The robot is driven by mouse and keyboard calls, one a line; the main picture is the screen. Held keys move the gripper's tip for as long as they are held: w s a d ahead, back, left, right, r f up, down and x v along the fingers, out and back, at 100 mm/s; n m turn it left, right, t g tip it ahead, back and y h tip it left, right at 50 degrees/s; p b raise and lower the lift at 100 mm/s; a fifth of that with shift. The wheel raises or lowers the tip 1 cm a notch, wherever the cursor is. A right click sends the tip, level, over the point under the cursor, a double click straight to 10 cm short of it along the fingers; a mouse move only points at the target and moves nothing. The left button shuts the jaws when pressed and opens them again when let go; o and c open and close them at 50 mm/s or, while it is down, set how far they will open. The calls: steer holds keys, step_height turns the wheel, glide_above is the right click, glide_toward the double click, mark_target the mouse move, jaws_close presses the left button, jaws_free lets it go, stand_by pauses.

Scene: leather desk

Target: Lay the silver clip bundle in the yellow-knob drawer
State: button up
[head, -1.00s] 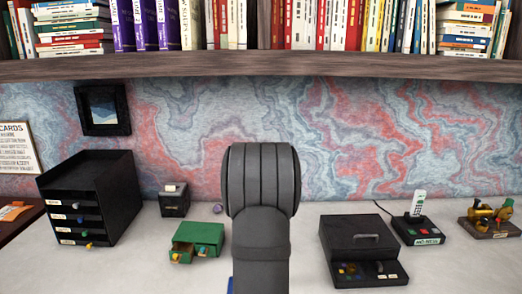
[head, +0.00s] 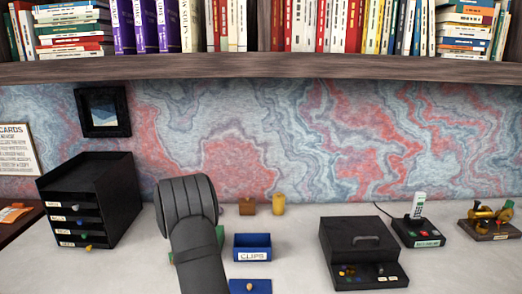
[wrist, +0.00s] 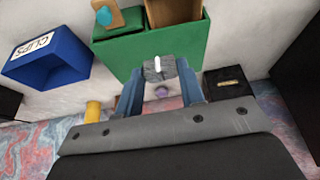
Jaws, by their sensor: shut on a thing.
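In the wrist view my gripper (wrist: 160,76) is shut on the silver clip bundle (wrist: 153,70), a grey lump with a white strip. It is over or beside the edge of the green cabinet (wrist: 140,52); the height gap is unclear. An open drawer (wrist: 172,12) of this cabinet shows at the top of the view, beside a teal-knobbed drawer (wrist: 103,17). The open drawer's own knob is out of the wrist view. In the head view my arm hides the bundle, gripper and most of the green cabinet (head: 172,258).
A blue CLIPS box (head: 252,241) stands right of my arm, with a blue knobbed piece (head: 243,287) in front. A yellow cylinder (head: 278,204) and brown block (head: 248,206) stand behind. A black drawer unit (head: 110,205) is left; a black console (head: 358,245) is right.

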steer(key=shift+w+a+r, duration=0.1)
steer(key=shift+a+r, duration=0.1)
steer(key=shift+a, duration=0.4)
steer(key=shift+a+f, duration=0.15)
steer(key=shift+f, duration=2.8)
steer(key=o, duration=1)
steer(key=shift+o, duration=0.2)
steer(key=v, duration=1.7)
steer(key=shift+r, duration=0.15)
